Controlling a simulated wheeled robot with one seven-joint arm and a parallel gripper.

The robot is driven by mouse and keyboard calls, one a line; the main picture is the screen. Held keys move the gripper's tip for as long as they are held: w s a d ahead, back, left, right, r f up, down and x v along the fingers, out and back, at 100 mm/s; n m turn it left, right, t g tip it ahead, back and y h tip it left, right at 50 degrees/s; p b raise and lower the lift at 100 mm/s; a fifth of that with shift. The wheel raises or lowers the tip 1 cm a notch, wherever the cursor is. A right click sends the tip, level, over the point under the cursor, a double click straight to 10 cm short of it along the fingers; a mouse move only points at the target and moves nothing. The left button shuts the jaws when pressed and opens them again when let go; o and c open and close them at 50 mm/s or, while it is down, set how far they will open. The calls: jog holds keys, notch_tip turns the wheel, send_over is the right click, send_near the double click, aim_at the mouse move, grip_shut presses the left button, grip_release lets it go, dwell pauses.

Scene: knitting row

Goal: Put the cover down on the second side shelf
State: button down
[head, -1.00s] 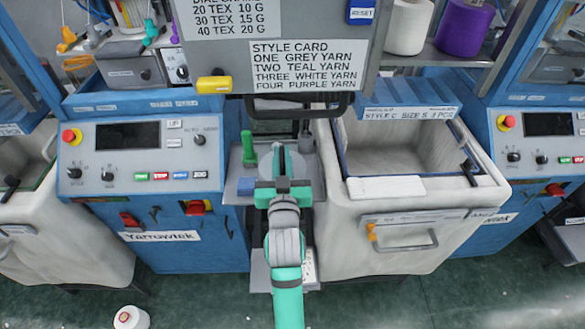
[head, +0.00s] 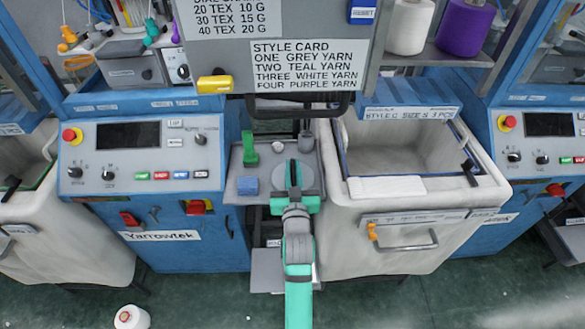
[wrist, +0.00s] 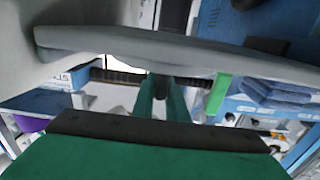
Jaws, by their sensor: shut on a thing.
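My gripper (head: 293,182) is green with dark fingers and is over the grey side shelf (head: 238,167) between the blue machine and the white bin. It is shut on the grey cover (head: 309,174), a round, flat piece seen just beyond the fingers in the head view. In the wrist view the cover (wrist: 170,50) spans the picture nearly edge-on, beyond the green fingers. I cannot tell whether the cover touches the shelf. A lower grey shelf (head: 267,268) shows below, partly hidden by my arm. Which shelf counts as second is not clear.
On the grey shelf stand a green peg-like piece (head: 249,150), a blue block (head: 247,186) and a grey cylinder (head: 306,143). The white bin (head: 345,235) is close on the right. A black bar (head: 300,105) hangs above.

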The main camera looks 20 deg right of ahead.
jog(key=shift+f, duration=0.1)
jog(key=c, duration=1.8)
grip_release()
jog(key=shift+o, duration=0.2)
jog(key=shift+s, duration=0.1)
jog(key=s+a+f+n+y, duration=0.1)
jog(key=s+a+f, duration=0.2)
jog(key=s, duration=1.1)
jog(key=s+a+f+n+g+y, duration=0.1)
jog(key=s+a+f+y, duration=0.1)
jog(key=s+a, duration=0.8)
jog(key=s+a+f+n+g+y, duration=0.1)
jog(key=s+a+f, duration=0.3)
jog(key=s, duration=1.6)
jog(key=shift+a+f+y, duration=0.15)
jog(key=shift+a+y, duration=0.35)
jog(key=shift+a, duration=0.7)
